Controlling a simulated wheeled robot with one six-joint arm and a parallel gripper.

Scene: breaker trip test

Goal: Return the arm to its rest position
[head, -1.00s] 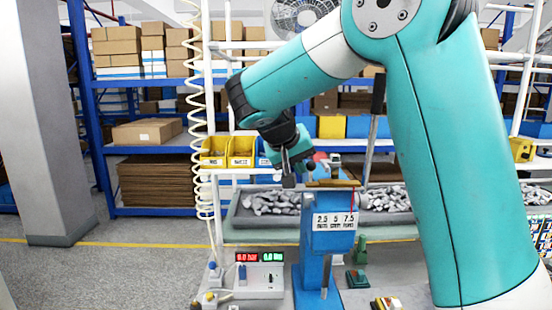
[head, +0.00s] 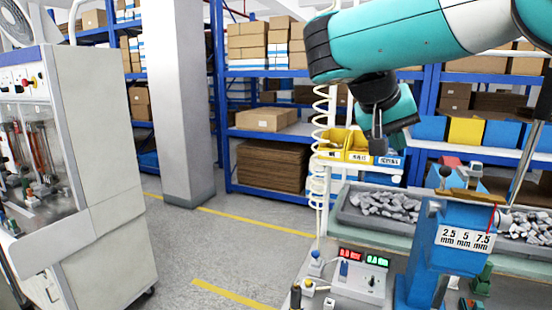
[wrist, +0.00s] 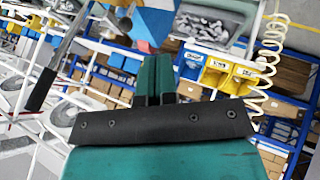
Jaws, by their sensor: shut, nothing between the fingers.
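My gripper (head: 377,137) hangs below the teal and black wrist in the head view, in front of the yellow and blue bins. It is above and left of the blue press-like fixture marked 2.5, 5 and 7.5 mm (head: 452,228), apart from it. In the wrist view my gripper's fingers (wrist: 154,68) lie together, with nothing between them. Part of a blue fixture shows at the top of the wrist view.
A control box with red and green displays (head: 357,280) stands on the bench. A grey tray (head: 347,215) holds metal pieces. A coiled white hose (head: 319,150) hangs beside the yellow bins (head: 333,140). A white cabinet (head: 105,190) stands left; open floor lies between.

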